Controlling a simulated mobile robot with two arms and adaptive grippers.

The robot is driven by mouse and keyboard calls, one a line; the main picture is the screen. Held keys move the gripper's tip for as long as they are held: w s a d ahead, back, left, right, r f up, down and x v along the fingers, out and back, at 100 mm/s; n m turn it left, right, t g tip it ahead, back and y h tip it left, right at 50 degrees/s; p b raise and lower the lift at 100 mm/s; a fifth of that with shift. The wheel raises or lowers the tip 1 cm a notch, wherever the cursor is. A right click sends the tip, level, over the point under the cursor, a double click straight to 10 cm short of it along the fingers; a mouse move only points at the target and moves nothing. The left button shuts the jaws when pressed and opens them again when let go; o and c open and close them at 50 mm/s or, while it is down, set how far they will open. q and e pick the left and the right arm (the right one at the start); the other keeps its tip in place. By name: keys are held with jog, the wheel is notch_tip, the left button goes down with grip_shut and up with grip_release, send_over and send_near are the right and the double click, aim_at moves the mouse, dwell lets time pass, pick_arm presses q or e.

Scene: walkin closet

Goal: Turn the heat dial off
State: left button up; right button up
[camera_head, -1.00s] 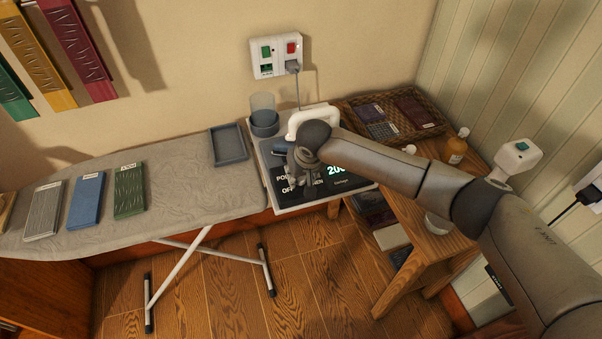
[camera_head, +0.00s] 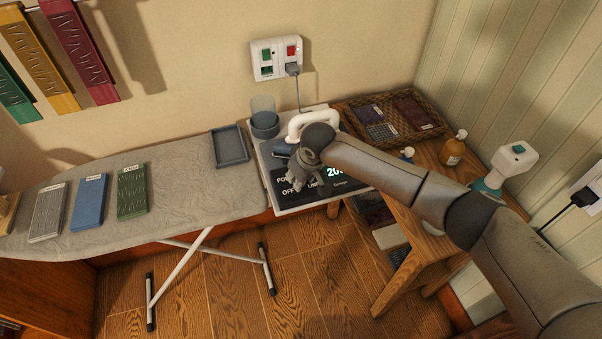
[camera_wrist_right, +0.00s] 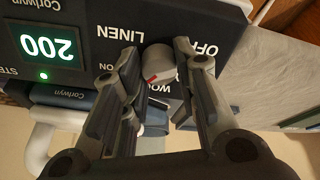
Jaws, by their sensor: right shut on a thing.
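The heat dial (camera_wrist_right: 156,62) is a small grey knob with a red mark on a dark control panel (camera_head: 333,189). Around it, the right wrist view shows the words OFF, LINEN and partly hidden ones. The red mark points towards the picture's bottom, away from OFF. A green display (camera_wrist_right: 46,47) reads 200; it also shows in the head view (camera_head: 334,172). My right gripper (camera_head: 294,188) is down at the panel and hides the dial there. In the right wrist view its fingers (camera_wrist_right: 158,66) are shut on the dial's sides. My left gripper is not in view.
A white handle (camera_head: 312,121) stands just behind my right wrist. A grey cup (camera_head: 264,121) and a grey tray (camera_head: 229,146) are left of it. A wicker tray (camera_head: 392,115) and a brown bottle (camera_head: 453,150) are to the right. A wall socket (camera_head: 276,59) holds a plug.

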jog(key=n, duration=0.3)
jog(key=shift+r+n+p, duration=0.1)
jog(key=shift+n+p, duration=0.2)
jog(key=shift+n, duration=0.1)
jog(key=n, duration=0.3)
jog(key=shift+a+n+g, duration=0.1)
jog(key=shift+n+g, duration=0.2)
jog(key=shift+g, duration=0.1)
jog(key=n, duration=0.3)
jog(key=shift+n+y+b, duration=0.3)
jog(key=shift+n+b, duration=0.05)
jog(key=shift+n, duration=0.05)
jog(key=n, duration=0.3)
jog(key=shift+g+b, duration=0.3)
jog(key=shift+b, duration=0.1)
jog(key=n+b, duration=0.1)
jog(key=n, duration=0.4)
jog(key=shift+g, duration=0.3)
jog(key=n+b, duration=0.1)
jog(key=n, duration=0.2)
jog(key=shift+n+h, duration=0.3)
jog(key=shift+h, duration=0.1)
jog(key=n+b, duration=0.1)
jog(key=n, duration=0.3)
jog(key=shift+h, duration=0.3)
jog(key=shift+n+b, duration=0.35)
jog(key=shift+n, duration=1.75)
